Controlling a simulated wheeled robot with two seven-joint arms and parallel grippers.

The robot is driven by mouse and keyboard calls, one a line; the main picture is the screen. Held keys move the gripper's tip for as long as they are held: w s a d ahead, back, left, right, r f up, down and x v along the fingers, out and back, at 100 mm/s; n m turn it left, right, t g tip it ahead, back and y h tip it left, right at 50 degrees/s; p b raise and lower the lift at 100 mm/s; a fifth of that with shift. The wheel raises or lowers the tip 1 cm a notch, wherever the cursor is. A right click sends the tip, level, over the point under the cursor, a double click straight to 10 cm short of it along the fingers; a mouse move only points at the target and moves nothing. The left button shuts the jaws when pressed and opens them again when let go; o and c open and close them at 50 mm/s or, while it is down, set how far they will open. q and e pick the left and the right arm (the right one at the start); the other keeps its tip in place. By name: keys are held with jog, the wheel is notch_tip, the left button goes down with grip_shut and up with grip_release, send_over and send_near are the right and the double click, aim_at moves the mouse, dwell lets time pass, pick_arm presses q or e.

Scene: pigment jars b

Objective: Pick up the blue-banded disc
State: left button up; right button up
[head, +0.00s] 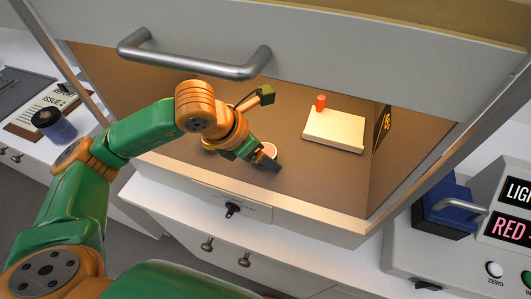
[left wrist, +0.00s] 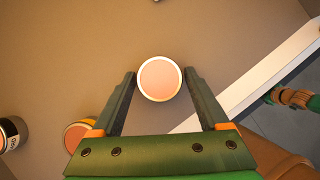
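A round disc (left wrist: 160,79) with a pale rim and a pinkish-orange top lies on the brown cabinet floor. It also shows in the head view (head: 269,150), partly hidden by my gripper. No blue band can be made out on it. My left gripper (left wrist: 160,73) is open, with one fingertip on each side of this disc; whether they touch it is unclear. In the head view my left gripper (head: 268,160) is inside the cabinet, near its front edge. A second disc, orange with a yellowish edge (left wrist: 78,135), is partly hidden behind the gripper.
The raised sash with its metal handle (head: 195,67) hangs above my left arm. The cabinet's white front sill (head: 250,200) is close. A dark jar (left wrist: 13,133) lies left in the wrist view.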

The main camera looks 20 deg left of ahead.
pick_arm(q)
grip_shut()
jog(key=shift+r, duration=0.1)
